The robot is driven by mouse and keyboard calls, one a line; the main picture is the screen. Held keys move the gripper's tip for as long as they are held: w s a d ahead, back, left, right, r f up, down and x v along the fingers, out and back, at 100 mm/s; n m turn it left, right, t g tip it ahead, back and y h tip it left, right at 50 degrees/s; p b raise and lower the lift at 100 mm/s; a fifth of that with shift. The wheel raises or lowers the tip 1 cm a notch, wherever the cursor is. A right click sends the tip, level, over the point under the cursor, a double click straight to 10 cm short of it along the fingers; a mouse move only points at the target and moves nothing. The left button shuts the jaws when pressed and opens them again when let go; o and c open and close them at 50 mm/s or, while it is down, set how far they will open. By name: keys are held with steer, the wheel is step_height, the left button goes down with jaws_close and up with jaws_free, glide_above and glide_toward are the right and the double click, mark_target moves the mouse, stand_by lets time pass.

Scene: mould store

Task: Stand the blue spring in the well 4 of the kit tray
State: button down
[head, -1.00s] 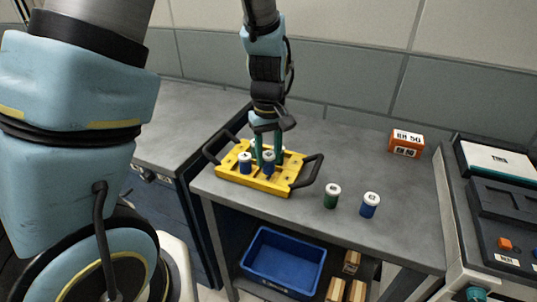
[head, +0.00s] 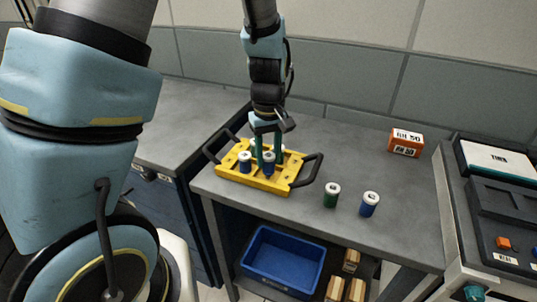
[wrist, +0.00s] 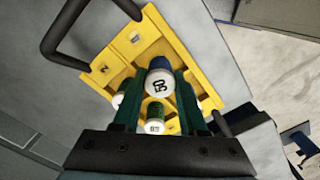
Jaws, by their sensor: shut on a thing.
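My gripper (head: 263,158) is over the yellow kit tray (head: 283,187), fingers pointing down. It is shut on a blue spring (head: 269,168) with a white cap. In the wrist view the held blue spring (wrist: 160,66) is between the two green fingers (wrist: 162,105), its cap marked 50. It is at the tray's wells; I cannot tell whether its foot touches the well floor. Another blue spring (head: 245,167) stands in the tray to the left. More white-capped pieces are partly hidden behind the fingers. The number of the well under the held spring is not readable.
A green spring (head: 331,198) and another blue spring (head: 370,206) stand on the grey bench right of the tray. An orange box (head: 405,143) is at the back right. The tray has raised black handles (head: 308,171). A blue bin (head: 284,262) is below.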

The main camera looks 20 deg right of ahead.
steer(key=shift+f, duration=0.45)
stand_by(0.4)
steer(key=shift+c, duration=1.8)
jaws_free()
steer(key=c, duration=0.4)
steer(key=shift+r, duration=0.25)
steer(key=shift+r+p, duration=0.45)
steer(key=shift+p, duration=0.1)
steer(key=shift+r, duration=0.15)
